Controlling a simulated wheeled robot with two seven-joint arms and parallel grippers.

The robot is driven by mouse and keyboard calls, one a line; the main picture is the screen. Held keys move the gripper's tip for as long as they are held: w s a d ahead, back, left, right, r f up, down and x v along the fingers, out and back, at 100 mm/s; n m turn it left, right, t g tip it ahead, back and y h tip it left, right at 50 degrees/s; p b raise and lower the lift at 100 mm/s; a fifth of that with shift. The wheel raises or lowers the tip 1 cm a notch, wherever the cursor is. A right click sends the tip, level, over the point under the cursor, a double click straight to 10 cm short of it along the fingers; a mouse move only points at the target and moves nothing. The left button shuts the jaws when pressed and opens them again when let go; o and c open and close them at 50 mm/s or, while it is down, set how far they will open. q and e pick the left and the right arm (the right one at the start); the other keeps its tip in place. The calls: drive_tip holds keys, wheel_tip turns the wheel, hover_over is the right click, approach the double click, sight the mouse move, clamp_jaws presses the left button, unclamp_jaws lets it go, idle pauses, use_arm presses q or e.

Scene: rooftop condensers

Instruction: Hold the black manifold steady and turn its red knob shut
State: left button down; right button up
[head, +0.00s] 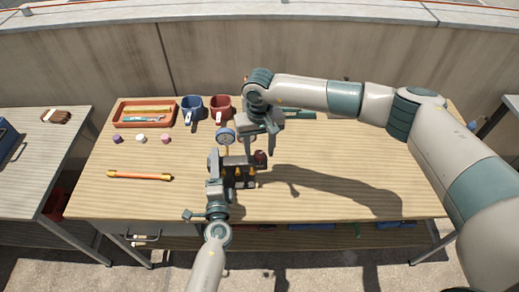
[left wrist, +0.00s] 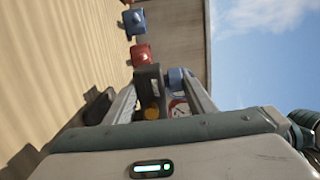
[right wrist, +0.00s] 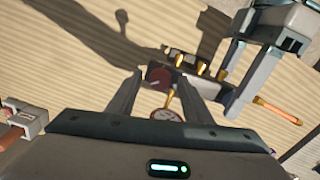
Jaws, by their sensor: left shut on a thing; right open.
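The black manifold (head: 240,181) stands on the workbench, with brass fittings and a round blue-rimmed gauge (head: 226,136). Its dark red knob (head: 260,157) is at its right end in the head view. My left gripper (head: 214,160) is shut on the manifold's left end; the manifold (left wrist: 148,88) shows between its fingers in the left wrist view. My right gripper (head: 260,150) is open and points down above the knob end. In the right wrist view the knob (right wrist: 160,77) appears between the spread finger tips, with no clear contact. The knob is not distinguishable in the left wrist view.
An orange rod (head: 140,175) lies left of the manifold. The bench's right side (head: 350,180) is clear.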

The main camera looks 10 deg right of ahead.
use_arm(q)
drive_tip(key=shift+f, duration=0.15)
use_arm(e)
drive_tip(key=c, duration=1.1)
drive_tip(key=shift+o, duration=0.2)
